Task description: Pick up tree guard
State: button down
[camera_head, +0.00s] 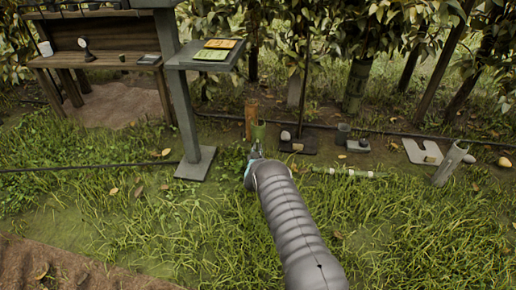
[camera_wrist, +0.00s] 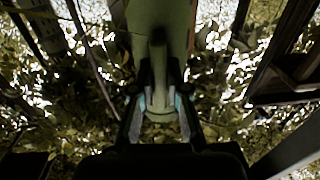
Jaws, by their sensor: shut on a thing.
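A light green tree guard (camera_head: 258,131), an open half-tube shape, stands upright at my gripper (camera_head: 257,151) near the middle of the head view. In the wrist view the guard (camera_wrist: 178,22) rises from between the fingers toward the top edge. My gripper (camera_wrist: 160,78) is shut on a narrow part at the guard's lower middle. The head view is too small to tell whether the guard's bottom touches the ground.
An orange-brown tube (camera_head: 251,112) stands just behind the guard. A signpost (camera_head: 187,105) and workbench (camera_head: 105,60) stand to the left. A grey-green tube (camera_head: 450,162) leans at the right. Grass in front is open.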

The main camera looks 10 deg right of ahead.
aim_at(258, 137)
jog(key=shift+r, duration=0.15)
notch_tip(258, 137, up, 4)
jog(key=shift+w+r+p, duration=0.1)
jog(key=shift+r+p, duration=0.1)
jog(key=shift+p, duration=0.25)
jog(key=s+d+r, duration=0.2)
jog(key=d+r, duration=0.1)
jog(key=d, duration=0.2)
jog(key=s+d+r+p, duration=0.1)
jog(key=d+r, duration=0.2)
jog(key=d, duration=0.3)
jog(key=shift+s+r, duration=0.2)
jog(key=shift+s, duration=0.15)
